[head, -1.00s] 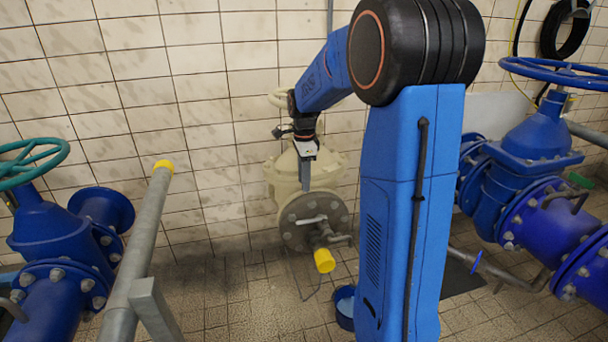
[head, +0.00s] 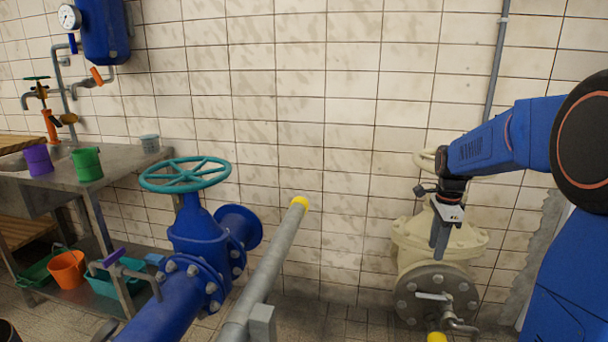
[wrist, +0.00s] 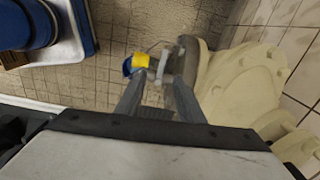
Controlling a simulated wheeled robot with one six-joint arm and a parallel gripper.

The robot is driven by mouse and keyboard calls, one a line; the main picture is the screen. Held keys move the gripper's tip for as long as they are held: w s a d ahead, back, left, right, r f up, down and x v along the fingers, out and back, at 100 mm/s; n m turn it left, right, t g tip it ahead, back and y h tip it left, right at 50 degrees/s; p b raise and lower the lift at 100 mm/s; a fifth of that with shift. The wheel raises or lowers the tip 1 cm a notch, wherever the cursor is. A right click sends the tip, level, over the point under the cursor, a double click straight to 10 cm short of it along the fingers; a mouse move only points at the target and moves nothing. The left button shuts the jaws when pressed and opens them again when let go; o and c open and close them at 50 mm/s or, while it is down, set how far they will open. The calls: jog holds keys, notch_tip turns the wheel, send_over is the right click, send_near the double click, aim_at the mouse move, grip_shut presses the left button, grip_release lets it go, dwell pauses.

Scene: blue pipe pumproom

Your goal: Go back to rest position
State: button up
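My gripper (head: 440,238) hangs pointing down in front of the cream-coloured valve (head: 408,240) in the head view. My blue arm reaches to it from the right edge. In the wrist view, the two grey fingers of my gripper (wrist: 160,84) are apart with nothing held between them. Beyond the fingertips lie the floor, a yellow-capped pipe end (wrist: 140,60) and the round flange of the cream valve. The cream valve body (wrist: 235,90) fills the right of the wrist view, close beside the right finger in the picture.
A blue valve with a green handwheel (head: 186,174) stands left of centre. A slanted grey rail with a yellow cap (head: 300,203) rises between it and the cream valve. A steel bench (head: 118,165) with a purple cup (head: 38,159) and a green cup (head: 87,165) stands left.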

jog(key=s+a+r+n+t, duration=0.1)
jog(key=s+a+r+n, duration=0.2)
jog(key=s+a+n, duration=0.35)
jog(key=s+a+r+n+t, duration=0.1)
jog(key=s+a+r+n, duration=0.2)
jog(key=s, duration=0.6)
jog(key=s+a+f+n+t, duration=0.1)
jog(key=s+a+f+n, duration=0.1)
jog(key=s+n, duration=0.3)
jog(key=s+a+f+n+t, duration=0.1)
jog(key=s+n, duration=0.4)
jog(key=s, duration=0.5)
jog(key=shift+a+f+n, duration=0.35)
jog(key=shift+a+f, duration=0.2)
jog(key=shift+a, duration=0.05)
